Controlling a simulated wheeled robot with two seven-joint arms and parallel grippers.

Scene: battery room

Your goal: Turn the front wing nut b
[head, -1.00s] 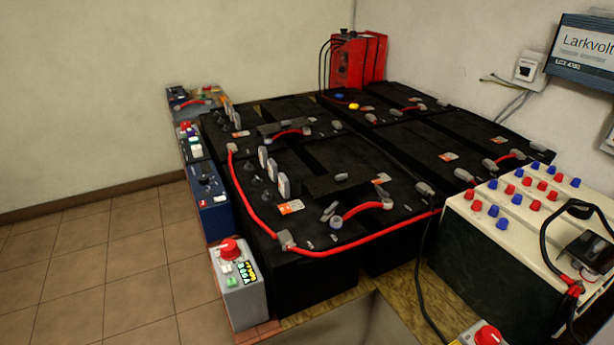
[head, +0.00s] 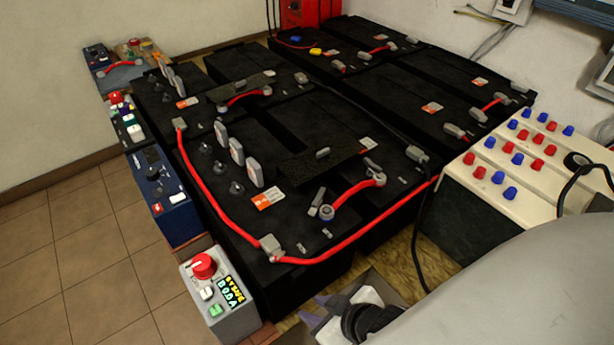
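Black battery blocks (head: 330,240) fill the middle of the head view, with red cables and grey terminal clamps on top. On the front block, a small grey winged piece (head: 317,200) stands beside the blue-ringed end of a short red cable (head: 350,198); it may be the front wing nut, but I cannot tell for sure. Several upright grey tabs (head: 237,151) stand to its left. My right gripper (head: 322,308) shows at the bottom, below and in front of the battery, apart from it. Its fingers are partly hidden, so its opening is unclear. My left gripper is out of view.
A grey box with a red knob (head: 204,267) stands at the front left, with blue boxes (head: 164,195) behind it. A cream-topped battery (head: 530,180) with red and blue caps is at the right. A black cable (head: 416,250) hangs in front. The tiled floor at left is clear.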

